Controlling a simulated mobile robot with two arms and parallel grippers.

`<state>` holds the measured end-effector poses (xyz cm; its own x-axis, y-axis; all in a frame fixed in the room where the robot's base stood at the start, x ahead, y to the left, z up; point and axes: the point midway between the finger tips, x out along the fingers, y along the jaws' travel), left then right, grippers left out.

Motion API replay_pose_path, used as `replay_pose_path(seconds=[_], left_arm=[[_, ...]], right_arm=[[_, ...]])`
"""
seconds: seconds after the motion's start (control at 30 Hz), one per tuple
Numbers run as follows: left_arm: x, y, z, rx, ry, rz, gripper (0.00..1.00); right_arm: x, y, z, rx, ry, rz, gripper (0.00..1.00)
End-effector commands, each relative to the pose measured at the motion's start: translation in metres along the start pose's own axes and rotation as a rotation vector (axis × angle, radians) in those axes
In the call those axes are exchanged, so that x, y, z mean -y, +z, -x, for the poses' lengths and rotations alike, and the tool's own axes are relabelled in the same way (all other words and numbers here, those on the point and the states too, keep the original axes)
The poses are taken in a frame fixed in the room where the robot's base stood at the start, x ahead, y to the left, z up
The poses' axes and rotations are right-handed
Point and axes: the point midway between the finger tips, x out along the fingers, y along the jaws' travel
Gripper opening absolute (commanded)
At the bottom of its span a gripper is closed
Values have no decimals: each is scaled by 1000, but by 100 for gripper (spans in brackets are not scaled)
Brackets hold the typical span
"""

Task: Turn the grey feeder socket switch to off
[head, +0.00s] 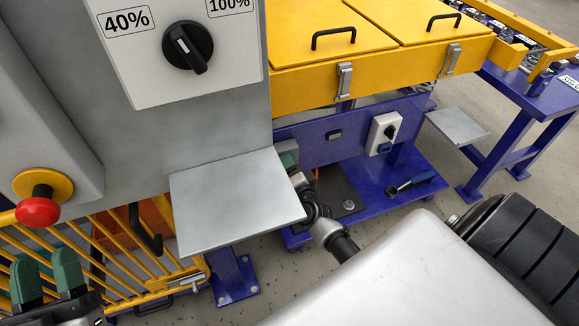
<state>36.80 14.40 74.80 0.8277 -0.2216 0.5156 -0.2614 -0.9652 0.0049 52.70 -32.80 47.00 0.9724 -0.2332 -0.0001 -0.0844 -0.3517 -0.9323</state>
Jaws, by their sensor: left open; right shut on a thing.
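The grey feeder socket switch (389,131) is a small black rotary knob on a pale grey box. A blue socket (384,147) sits below it, on a blue panel under the yellow housing. Its exact pointer direction is too small to tell. My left gripper (47,274), with green fingers, is open and empty at the lower left, far from the switch. My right gripper (289,160) is left of the switch and apart from it. It is mostly hidden behind a grey shelf plate, with a bit of green finger showing. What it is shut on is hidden.
The grey shelf plate (237,198) juts out in front. A large rotary selector (187,47) and a red stop button (38,211) are on nearer cabinets. Another small shelf (457,126) stands right of the switch.

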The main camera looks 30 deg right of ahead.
Motion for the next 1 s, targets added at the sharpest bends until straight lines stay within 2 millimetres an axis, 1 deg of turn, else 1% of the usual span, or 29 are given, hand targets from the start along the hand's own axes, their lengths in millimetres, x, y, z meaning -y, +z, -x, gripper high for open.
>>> replay_pose_path(seconds=[0.2, 0.5, 0.7, 1.0], left_arm=[[-1, -7, 2, -63, 2, 3, 43], [-2, -17, 2, -145, 7, 5, 43], [-3, -22, 1, -176, 9, 6, 43], [-4, -23, 1, -185, 9, 7, 43]], right_arm=[[-2, 0, 0, -1, 0, -170, 25], [-2, 0, 0, -1, 0, -320, 25], [-2, 0, 0, -1, 1, -361, 25], [-2, 0, 0, -1, 1, -370, 25]])
